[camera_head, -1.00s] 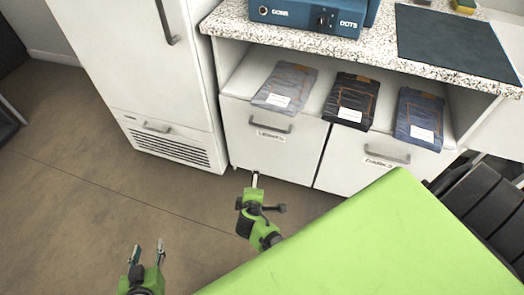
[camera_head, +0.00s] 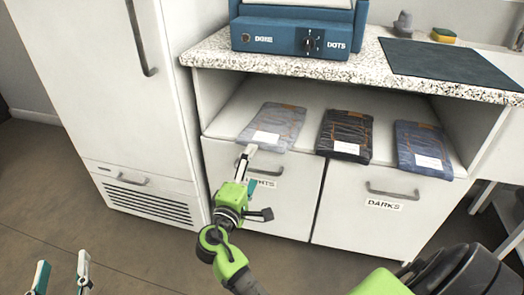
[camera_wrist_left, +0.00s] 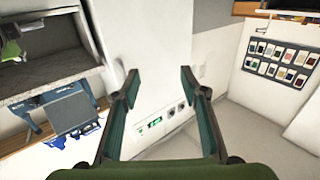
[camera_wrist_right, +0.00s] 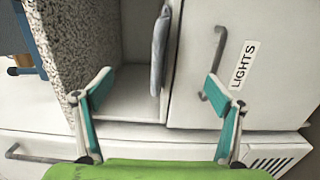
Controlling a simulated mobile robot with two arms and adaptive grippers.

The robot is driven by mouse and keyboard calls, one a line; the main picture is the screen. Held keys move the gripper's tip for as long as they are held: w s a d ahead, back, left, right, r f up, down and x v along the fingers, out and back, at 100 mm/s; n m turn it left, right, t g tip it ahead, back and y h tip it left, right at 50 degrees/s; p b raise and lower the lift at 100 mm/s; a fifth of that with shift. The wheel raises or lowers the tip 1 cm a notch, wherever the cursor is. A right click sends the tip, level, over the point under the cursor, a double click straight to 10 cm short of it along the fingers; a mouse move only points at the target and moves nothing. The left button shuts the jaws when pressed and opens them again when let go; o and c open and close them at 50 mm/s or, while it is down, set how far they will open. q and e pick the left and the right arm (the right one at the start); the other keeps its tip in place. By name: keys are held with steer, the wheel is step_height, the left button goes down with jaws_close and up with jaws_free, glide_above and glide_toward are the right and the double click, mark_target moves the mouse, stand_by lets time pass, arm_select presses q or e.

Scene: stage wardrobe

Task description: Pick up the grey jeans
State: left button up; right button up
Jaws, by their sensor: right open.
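The folded grey jeans (camera_head: 275,122) lie flat at the left end of the shelf, with a white label on them. My right gripper (camera_head: 246,158) is in front of the shelf, its tip near the front edge of the grey jeans. Its fingers are spread with nothing between them, as the right wrist view shows. In that view a folded grey garment (camera_wrist_right: 160,50) is seen nearly edge-on beyond the fingers. My left gripper (camera_head: 62,265) is low at the left, over the floor, open and empty.
Black jeans (camera_head: 345,134) and blue jeans (camera_head: 422,150) lie to the right on the same shelf. The speckled counter (camera_head: 205,50) overhangs the shelf and carries a blue machine (camera_head: 290,38). A white fridge (camera_head: 110,90) stands close on the left. Drawer handles (camera_head: 395,190) stick out below.

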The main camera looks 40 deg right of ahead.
mark_target(262, 150)
steer(key=x, duration=0.3)
steer(key=shift+w+d, duration=0.2)
steer(key=shift+d, duration=0.05)
steer(key=shift+b+x, duration=0.3)
steer(key=shift+x, duration=2.2)
arm_select(q)
step_height(262, 150, up, 8)
steer(key=s+t+h+b, duration=0.1)
steer(key=t, duration=0.3)
steer(key=shift+s+d+r+h, duration=0.2)
steer(key=shift+s+d+h, duration=0.1)
steer(key=shift+d+h, duration=0.1)
arm_select(e)
steer(key=shift+x, duration=1.7)
jaws_close()
arm_select(q)
steer(key=shift+w+f, duration=0.1)
steer(key=shift+f, duration=0.05)
